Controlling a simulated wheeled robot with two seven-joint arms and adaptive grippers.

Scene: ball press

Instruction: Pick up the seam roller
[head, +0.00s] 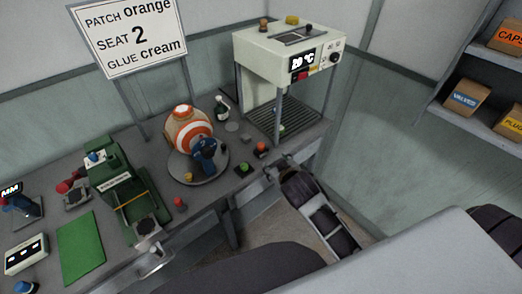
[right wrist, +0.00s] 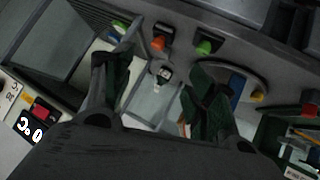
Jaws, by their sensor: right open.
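I cannot make out the seam roller for certain. A small red-topped tool (head: 180,203) stands at the bench's front edge, right of the green press. A red-knobbed piece (head: 68,187) sits left of that press. My right gripper (head: 278,164) is over the front edge near the orange and green buttons. In the right wrist view its two dark fingers (right wrist: 158,88) are spread apart with nothing held; a small bottle (right wrist: 163,75) shows beyond the gap. My left gripper is not in view.
An orange and white ball (head: 188,126) sits on a round stand (head: 215,172), a blue device (head: 206,150) before it. A white heated press (head: 290,50) stands at the right. The green press (head: 113,178), green mat (head: 81,247) and counter box (head: 26,254) fill the left.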

